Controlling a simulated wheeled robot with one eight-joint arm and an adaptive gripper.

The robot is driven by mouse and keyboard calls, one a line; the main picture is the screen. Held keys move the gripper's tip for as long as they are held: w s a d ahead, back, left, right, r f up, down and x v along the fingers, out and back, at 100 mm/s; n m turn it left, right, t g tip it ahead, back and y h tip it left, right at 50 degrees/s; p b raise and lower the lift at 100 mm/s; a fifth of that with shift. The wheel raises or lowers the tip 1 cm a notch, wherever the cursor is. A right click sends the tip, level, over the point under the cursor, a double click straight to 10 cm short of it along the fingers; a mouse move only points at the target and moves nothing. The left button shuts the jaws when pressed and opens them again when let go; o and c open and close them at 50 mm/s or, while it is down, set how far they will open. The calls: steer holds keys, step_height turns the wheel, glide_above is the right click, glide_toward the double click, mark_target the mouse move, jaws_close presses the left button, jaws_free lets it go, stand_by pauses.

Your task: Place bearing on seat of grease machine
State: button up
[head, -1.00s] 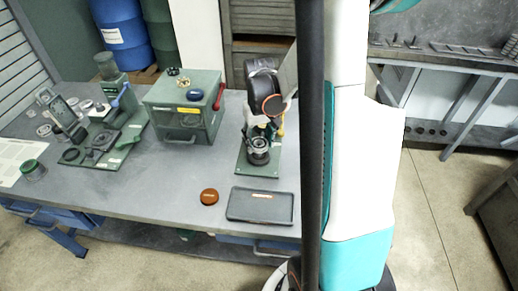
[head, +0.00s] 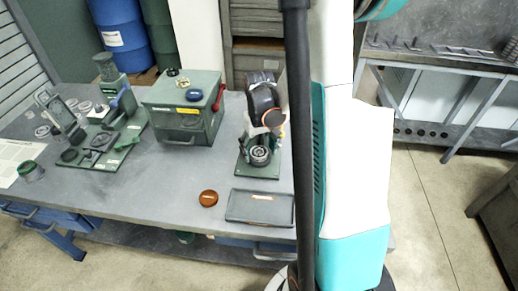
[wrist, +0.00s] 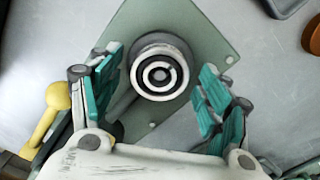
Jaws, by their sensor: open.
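The bearing (wrist: 158,77) is a ring with pale and dark circles. In the wrist view it appears to sit level on the round grey seat (wrist: 150,45) of the grease machine. The machine's green base plate (wrist: 205,40) lies below it. My gripper (wrist: 155,88) is open, with teal-padded fingers on both sides of the bearing and gaps between. In the head view the bearing (head: 260,154) shows as a small ring at the front of the grease machine (head: 257,170). My arm partly covers the machine there, and the fingers are hard to make out.
A dark tray (head: 260,207) and a brown round piece (head: 208,198) lie in front of the machine. A green box (head: 181,110) stands to its left. A yellow ball handle (wrist: 57,96) is close to my left finger in the wrist view.

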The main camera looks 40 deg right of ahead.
mark_target(259, 152)
step_height(259, 152, up, 12)
steer(key=p, duration=0.3)
steer(key=shift+r+p, duration=0.15)
steer(key=shift+p, duration=0.25)
stand_by(0.9)
